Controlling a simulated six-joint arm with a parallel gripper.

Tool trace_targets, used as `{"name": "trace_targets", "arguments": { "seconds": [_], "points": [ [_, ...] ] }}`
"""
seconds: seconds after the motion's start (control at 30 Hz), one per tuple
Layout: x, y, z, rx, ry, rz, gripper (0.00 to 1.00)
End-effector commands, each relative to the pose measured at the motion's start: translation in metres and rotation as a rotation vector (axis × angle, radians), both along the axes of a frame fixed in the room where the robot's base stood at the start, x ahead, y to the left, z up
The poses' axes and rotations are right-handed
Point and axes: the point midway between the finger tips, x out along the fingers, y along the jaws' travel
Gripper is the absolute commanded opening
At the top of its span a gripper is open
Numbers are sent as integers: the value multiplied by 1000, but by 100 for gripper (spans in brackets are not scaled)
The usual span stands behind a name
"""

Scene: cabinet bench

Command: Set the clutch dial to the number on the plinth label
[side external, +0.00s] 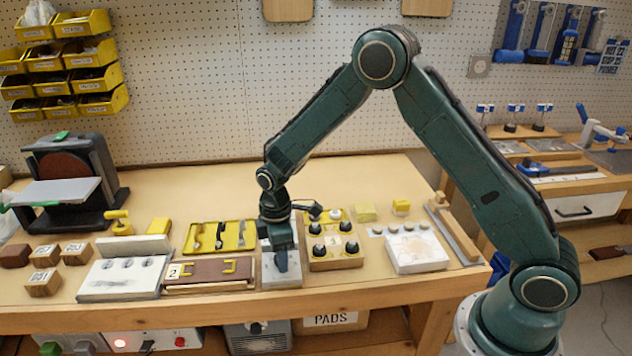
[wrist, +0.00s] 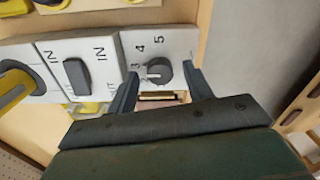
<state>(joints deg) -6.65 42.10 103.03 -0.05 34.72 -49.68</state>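The clutch dial (wrist: 160,71) is a dark round knob on a white plate (wrist: 182,42) in the wrist view. The numbers 3, 4 and 5 show around its left and top; a lower numeral is hard to read. A pale mark on the knob seems to face left, but its exact setting is unclear. My gripper (wrist: 161,78) is open, with one finger on each side of the dial; I cannot tell if they touch it. In the side view my gripper (side external: 281,262) points down over a grey-white block (side external: 292,276) and hides the dial. A label with a 2 (side external: 174,271) shows on the brown block's left end.
Left of the dial in the wrist view are a dark switch (wrist: 76,76) and a yellow lever (wrist: 15,92), both marked IN. In the side view, a wooden block with black knobs (side external: 335,262) stands close on the right, and the brown block (side external: 210,273) close on the left.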

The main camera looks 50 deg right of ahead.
Motion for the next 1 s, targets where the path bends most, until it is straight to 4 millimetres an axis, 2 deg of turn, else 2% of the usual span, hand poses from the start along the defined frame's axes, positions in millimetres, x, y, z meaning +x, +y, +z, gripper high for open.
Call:
{"name": "trace_targets", "arguments": {
  "seconds": [0.27, 0.47, 0.67, 1.0],
  "points": [
    [-1, 0, 0, -1, 2, -1, 50],
    [0, 0, 8, -1, 1, -1, 50],
    [0, 0, 29, 0, -1, -1, 50],
    [0, 0, 87, 0, -4, -1, 50]
  ]
}}
